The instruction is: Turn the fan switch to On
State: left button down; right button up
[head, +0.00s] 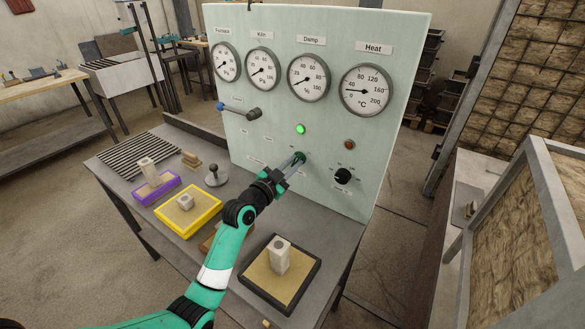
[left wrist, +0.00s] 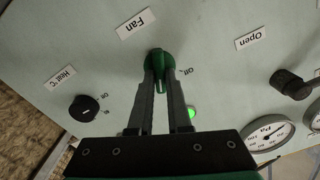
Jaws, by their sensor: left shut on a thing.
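The fan switch (left wrist: 159,60) is a green knob on the pale panel (head: 260,100), under a "Fan" label (left wrist: 136,23) in the left wrist view. An "Off" marking shows beside it; the "On" marking I cannot make out. My left gripper (left wrist: 160,75) is shut on the knob, one finger on each side. In the head view the same gripper (head: 297,160) reaches up to the panel's lower middle and mostly hides the knob. A green lamp (head: 300,129) is lit just above it. My right gripper is not in view.
A black heat knob (head: 343,176) and a dark red lamp (head: 349,144) are to the right on the panel. A lever (head: 240,112) sticks out at left. Below the arm, the table holds yellow (head: 163,215), purple (head: 139,196) and black (head: 273,308) framed moulds.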

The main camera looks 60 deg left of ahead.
pick_arm(q)
jog(key=shift+d+m+b, duration=0.1)
jog(key=shift+m+b, duration=0.55)
jog(key=shift+m, duration=1.35)
jog(key=c, duration=0.9)
grip_release()
jog(key=shift+o, duration=0.2)
jog(key=shift+s+d, duration=0.1)
jog(key=shift+s, duration=0.1)
jog(key=p+v, duration=0.3)
jog(key=v, duration=0.8)
